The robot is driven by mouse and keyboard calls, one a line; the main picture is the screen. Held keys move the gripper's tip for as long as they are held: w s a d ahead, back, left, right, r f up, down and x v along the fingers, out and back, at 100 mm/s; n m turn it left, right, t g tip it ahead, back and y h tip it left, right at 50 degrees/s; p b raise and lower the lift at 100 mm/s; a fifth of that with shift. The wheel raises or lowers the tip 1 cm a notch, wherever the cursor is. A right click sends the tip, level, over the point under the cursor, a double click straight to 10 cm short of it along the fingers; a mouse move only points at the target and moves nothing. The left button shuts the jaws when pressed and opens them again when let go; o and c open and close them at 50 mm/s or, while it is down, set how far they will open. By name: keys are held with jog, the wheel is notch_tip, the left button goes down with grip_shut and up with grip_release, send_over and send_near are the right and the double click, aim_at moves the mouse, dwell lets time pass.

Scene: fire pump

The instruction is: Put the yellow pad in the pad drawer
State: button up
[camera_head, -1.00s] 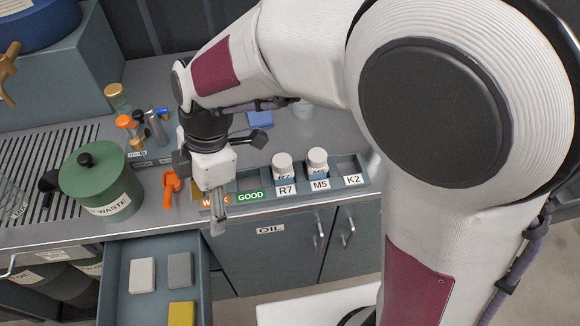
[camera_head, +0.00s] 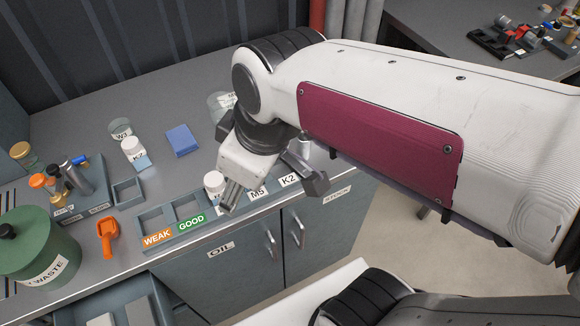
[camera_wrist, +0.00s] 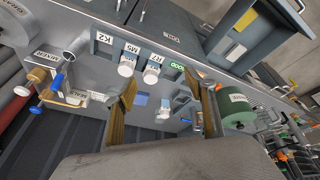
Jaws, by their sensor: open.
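The open drawer (camera_head: 168,300) shows at the lower left of the head view, partly cut off. A white pad (camera_head: 101,320) and a grey pad (camera_head: 141,313) lie in it. The yellow pad is outside the head view; a small yellow patch (camera_wrist: 247,18) in the drawer in the wrist view looks like it. My gripper (camera_head: 230,200) points down over the labelled rack (camera_head: 160,222), right of the GOOD slot, and hides part of it. In the wrist view its two fingers (camera_wrist: 167,95) are apart with nothing between them, so it is open and empty.
A blue block (camera_head: 182,140) and a white-capped bottle (camera_head: 133,152) stand on the counter behind the rack. A green waste can (camera_head: 38,250) and an orange scoop (camera_head: 107,236) are at the left. Free counter lies at the back left.

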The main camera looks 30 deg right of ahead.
jog(key=s+d+r+m+t+h, duration=0.1)
jog(key=s+d+m+t, duration=0.1)
jog(key=s+d+m, duration=0.2)
jog(key=shift+s+d+r+m+h, duration=0.25)
jog(key=shift+d+m+h, duration=0.05)
jog(key=shift+d+m, duration=1.35)
